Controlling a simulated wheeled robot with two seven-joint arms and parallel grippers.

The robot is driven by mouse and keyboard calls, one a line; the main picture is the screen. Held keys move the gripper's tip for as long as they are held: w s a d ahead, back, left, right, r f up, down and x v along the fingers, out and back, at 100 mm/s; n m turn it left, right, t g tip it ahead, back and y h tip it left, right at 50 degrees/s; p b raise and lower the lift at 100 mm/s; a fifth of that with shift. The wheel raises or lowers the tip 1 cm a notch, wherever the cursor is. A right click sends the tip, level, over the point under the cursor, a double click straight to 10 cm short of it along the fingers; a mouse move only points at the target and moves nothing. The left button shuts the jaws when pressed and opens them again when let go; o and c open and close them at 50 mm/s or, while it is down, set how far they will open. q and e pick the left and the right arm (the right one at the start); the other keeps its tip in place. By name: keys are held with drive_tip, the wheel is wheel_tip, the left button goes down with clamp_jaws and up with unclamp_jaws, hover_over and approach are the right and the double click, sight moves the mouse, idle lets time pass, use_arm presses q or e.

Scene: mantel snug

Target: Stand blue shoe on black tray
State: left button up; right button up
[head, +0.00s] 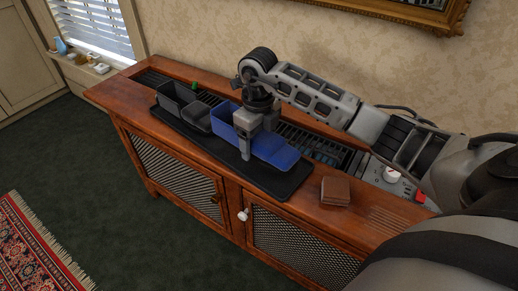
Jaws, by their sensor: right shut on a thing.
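The blue shoe (277,151) is a blue box-like piece, taller with an open top at its left end and lower at its right end. It is upright at the right part of the black tray (284,187), a flat dark tray on the wooden cabinet. I cannot tell whether its underside touches the tray. My right gripper (246,153) points down and is shut on the blue shoe near its middle, hiding part of it. My left gripper is not in view.
A dark grey shoe-like piece (171,98) stands on the tray's left part, with a small green thing (194,86) behind it. A brown square block (335,190) lies right of the tray on the cabinet top (118,93). The tray's front right corner is bare.

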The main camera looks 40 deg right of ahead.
drive_tip(key=shift+w+d+f, duration=0.1)
drive_tip(key=shift+d+f, duration=0.1)
drive_tip(key=shift+f, duration=0.1)
wheel_tip(320, 180, down, 3)
drive_tip(key=shift+f, duration=0.15)
drive_tip(key=o, duration=1.1)
drive_tip(key=shift+o, duration=0.2)
